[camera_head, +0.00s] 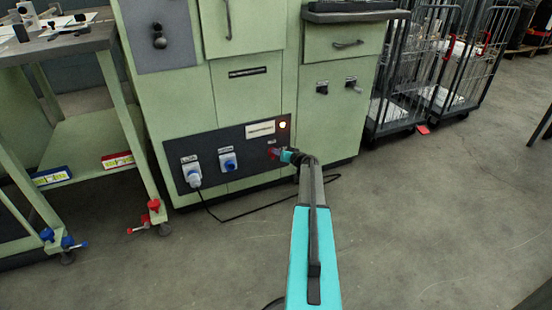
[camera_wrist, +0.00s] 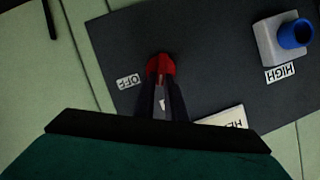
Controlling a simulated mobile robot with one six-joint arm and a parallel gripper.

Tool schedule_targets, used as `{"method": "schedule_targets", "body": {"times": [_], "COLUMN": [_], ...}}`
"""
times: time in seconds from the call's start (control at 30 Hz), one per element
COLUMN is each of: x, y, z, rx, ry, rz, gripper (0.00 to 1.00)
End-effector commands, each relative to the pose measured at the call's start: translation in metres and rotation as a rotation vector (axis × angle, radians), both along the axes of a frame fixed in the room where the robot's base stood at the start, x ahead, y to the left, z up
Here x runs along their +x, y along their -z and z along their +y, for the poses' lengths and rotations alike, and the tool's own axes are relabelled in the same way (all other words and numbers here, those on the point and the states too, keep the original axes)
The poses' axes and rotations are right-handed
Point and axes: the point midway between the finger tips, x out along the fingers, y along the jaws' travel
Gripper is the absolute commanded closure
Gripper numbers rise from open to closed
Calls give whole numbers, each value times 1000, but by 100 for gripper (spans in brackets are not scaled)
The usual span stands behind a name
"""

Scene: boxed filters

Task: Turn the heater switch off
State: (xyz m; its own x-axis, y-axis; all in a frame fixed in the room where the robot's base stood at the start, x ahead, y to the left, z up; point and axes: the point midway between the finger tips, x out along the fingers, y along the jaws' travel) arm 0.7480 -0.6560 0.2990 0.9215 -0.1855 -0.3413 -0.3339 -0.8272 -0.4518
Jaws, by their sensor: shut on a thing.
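The red heater switch (camera_head: 272,153) is at the right end of the dark panel (camera_head: 228,145), low on the green cabinet. In the wrist view the red switch (camera_wrist: 161,64) shows between and beyond my fingertips. My gripper (camera_wrist: 161,84) is shut on it; it also shows in the head view (camera_head: 283,155). An OFF label (camera_wrist: 129,81) lies to the left of the switch in the wrist view. My fingers hide part of the switch and another label, so I cannot tell its exact setting. A round lamp (camera_head: 282,125) above the switch glows.
A green workbench (camera_head: 85,140) stands at left.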

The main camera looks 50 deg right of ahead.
Motion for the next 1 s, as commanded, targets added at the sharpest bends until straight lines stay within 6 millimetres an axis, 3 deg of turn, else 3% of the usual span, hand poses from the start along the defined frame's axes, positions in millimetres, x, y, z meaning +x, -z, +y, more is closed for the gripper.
{"method": "schedule_targets", "body": {"times": [1.0], "x": [-1], "y": [19], "z": [-10], "rx": [877], "ry": [-9], "rz": [-352], "gripper": [100]}}
